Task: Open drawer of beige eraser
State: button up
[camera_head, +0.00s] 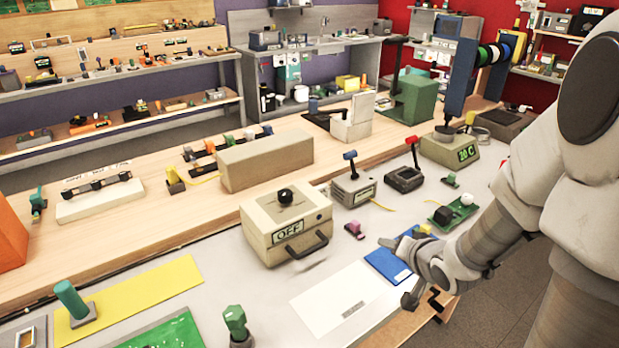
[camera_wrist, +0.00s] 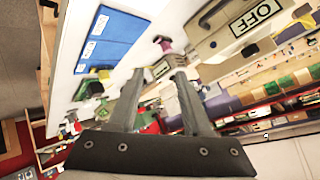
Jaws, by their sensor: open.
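The beige eraser (camera_head: 285,222) is a box with a black round knob on its top and an OFF label on its front. A dark bar handle (camera_head: 308,246) runs across the lower front of its drawer, which looks shut. In the wrist view the eraser (camera_wrist: 232,42) is at the upper right, tilted and partly cut off, with its handle (camera_wrist: 210,14) beside the label. My gripper (camera_head: 398,271) is open and empty, to the right of the eraser and apart from it. Its two fingers also show in the wrist view (camera_wrist: 158,75).
A blue sheet (camera_head: 392,261) lies beside my gripper, and a white sheet (camera_head: 338,297) lies in front of the eraser. A small pink object (camera_head: 354,229) stands to the eraser's right. A grey switch box (camera_head: 352,190) is behind it. A green piece (camera_head: 237,324) stands at the front.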

aim_at(318, 249)
jog(key=a+f+m+y+b, duration=0.1)
jog(key=a+f+y, duration=0.1)
jog(key=f, duration=0.1)
jog(key=s+a+f+m+t+y+b, duration=0.1)
jog(key=a+f+m+y, duration=0.1)
jog(key=a+f+m+t+y+b, duration=0.1)
jog(key=f+y, duration=0.1)
jog(key=f, duration=0.1)
jog(key=shift+s+a+f, duration=0.2)
jog(key=shift+a+f, duration=0.15)
jog(key=shift+a, duration=0.05)
jog(key=shift+s+a+m+t+y+b, duration=0.35)
jog(key=shift+a+m+t+y+b, duration=0.2)
jog(key=shift+m, duration=0.35)
jog(key=b, duration=0.2)
jog(key=w+b, duration=0.1)
jog(key=b, duration=0.1)
jog(key=shift+w+a+f, duration=0.1)
jog(key=shift+a+f, duration=0.05)
jog(key=shift+f, duration=0.2)
jog(key=b+x, duration=0.1)
jog(key=b, duration=0.4)
jog(key=shift+w+a, duration=0.2)
jog(key=shift+a, duration=0.1)
jog(key=b+x, duration=0.4)
jog(key=x, duration=1)
jog(key=shift+w+a+r, duration=0.1)
jog(key=shift+w+a, duration=0.05)
jog(key=shift+a, duration=0.05)
grip_shut()
